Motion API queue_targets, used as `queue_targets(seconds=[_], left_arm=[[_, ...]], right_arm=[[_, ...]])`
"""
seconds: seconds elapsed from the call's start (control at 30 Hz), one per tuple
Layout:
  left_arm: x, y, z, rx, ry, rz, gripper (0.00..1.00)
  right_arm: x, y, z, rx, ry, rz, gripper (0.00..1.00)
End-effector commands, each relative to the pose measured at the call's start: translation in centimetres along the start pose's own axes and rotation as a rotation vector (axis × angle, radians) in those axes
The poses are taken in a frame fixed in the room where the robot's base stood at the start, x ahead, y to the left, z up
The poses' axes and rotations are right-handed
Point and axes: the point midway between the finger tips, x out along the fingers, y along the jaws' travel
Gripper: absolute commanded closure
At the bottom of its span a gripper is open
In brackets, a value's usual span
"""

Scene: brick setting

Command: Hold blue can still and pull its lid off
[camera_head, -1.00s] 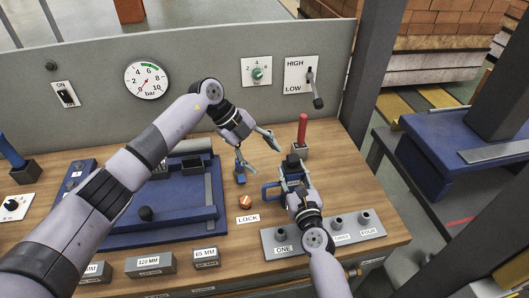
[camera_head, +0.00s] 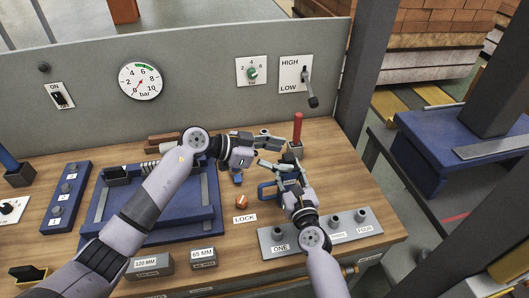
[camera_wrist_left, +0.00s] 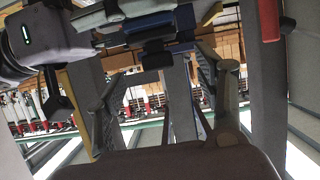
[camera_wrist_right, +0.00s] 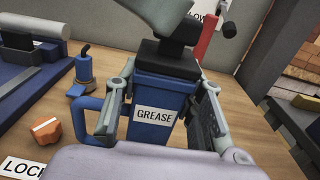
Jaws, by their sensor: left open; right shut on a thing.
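The blue can (camera_wrist_right: 158,108) carries a GREASE label and has a blue side handle (camera_wrist_right: 88,116). It stands upright on the bench in the right wrist view. Its black lid (camera_wrist_right: 166,58) has a raised knob, partly hidden by a grey finger of my left gripper. My right gripper (camera_wrist_right: 161,82) is shut on the can body, one finger on each side. In the head view the grippers mostly hide the can; its handle (camera_head: 266,190) shows. My left gripper (camera_head: 274,155) is open, level with the lid. The lid (camera_wrist_left: 158,58) lies between its fingers in the left wrist view; contact is unclear.
A grey block with sockets (camera_head: 345,228) lies in front. A blue fixture (camera_head: 140,235) fills the left bench.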

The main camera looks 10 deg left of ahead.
Motion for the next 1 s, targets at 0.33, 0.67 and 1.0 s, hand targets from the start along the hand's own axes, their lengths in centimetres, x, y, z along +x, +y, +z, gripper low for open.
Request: queue_targets(seconds=[0.33,0.67,1.0], left_arm=[[5.6,0.0,-0.1,0.0,0.001,0.001,0.37],[6.7,0.0,0.0,0.002,-0.001,0.0,0.37],[6.6,0.0,0.0,0.002,-0.001,0.0,0.51]], right_arm=[[0.0,0.0,0.1,-0.001,-0.001,-0.001,1.0],[0.0,0.0,0.0,-0.001,-0.001,-0.001,1.0],[0.0,0.0,0.0,0.0,-0.001,0.0,1.0]])
